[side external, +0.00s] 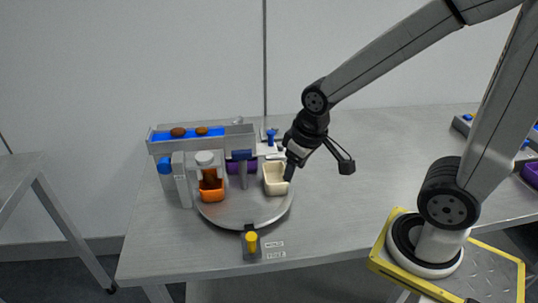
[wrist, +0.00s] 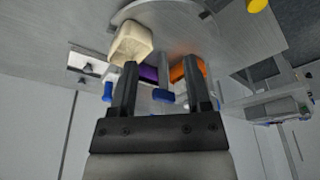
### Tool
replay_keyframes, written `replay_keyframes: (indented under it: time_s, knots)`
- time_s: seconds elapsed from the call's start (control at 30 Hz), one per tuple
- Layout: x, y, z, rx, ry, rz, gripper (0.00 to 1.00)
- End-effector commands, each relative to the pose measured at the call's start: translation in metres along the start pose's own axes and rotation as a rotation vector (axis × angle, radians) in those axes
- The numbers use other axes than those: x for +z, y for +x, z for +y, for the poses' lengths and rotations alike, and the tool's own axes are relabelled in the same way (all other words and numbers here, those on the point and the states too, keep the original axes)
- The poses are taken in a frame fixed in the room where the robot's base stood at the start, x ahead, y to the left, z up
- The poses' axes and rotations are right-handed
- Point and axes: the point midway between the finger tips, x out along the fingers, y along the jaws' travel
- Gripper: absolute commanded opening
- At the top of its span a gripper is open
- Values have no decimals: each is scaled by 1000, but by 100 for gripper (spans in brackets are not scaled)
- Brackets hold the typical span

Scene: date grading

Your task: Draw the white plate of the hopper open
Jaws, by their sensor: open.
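The clear hopper (side external: 208,173) stands at the left of the table with brown dates in it, above an orange cup (side external: 212,192). A round white part (side external: 205,157) sits at its top; I cannot tell whether a white plate closes it. A white flat piece with a blue knob (side external: 270,136) lies behind the turntable. My gripper (side external: 290,170) points down at the right rim of the cream cup (side external: 274,186), to the right of the hopper. In the wrist view its two fingers (wrist: 162,66) are apart with nothing held; the cream cup (wrist: 130,42) shows beyond the left finger.
The grey turntable (side external: 240,212) carries the cups, including a purple one (side external: 248,166). A raised blue-lined channel (side external: 216,133) with dates runs behind and above it. A yellow knob (side external: 251,240) stands at the front edge.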

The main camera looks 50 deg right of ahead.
Motion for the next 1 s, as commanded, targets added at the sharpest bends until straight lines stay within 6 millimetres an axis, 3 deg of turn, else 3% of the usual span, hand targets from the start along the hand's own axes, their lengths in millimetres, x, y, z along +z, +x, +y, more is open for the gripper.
replay_keyframes:
  time_s: [0.2,0.53,1.0]
  knots:
    - [-7,-29,0,0,0,4,62]
    - [-14,-61,0,0,0,3,62]
    - [-51,-62,18,13,93,-42,62]
